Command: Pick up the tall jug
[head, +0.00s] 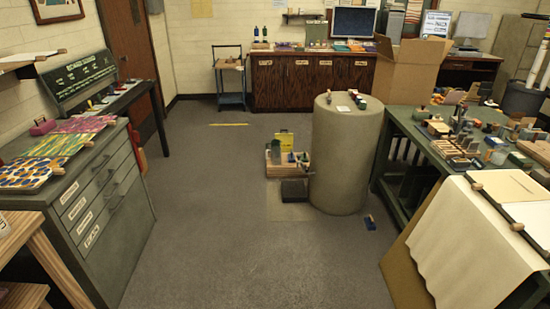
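I cannot make out a tall jug for certain anywhere in the head view. Small upright bottles (264,33) stand on the far brown cabinet (290,83), too small to tell their shape well. The green workbench (395,128) on the right carries many small items, and none of them clearly reads as a jug. Neither of my grippers is in view.
A grey drawer cabinet (110,205) with colourful marbled sheets (60,145) stands at the left. A thick round pillar (345,155) and a small crate (288,165) stand mid-room. A blue item (370,222) lies on the floor. The grey floor (225,220) in front is clear.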

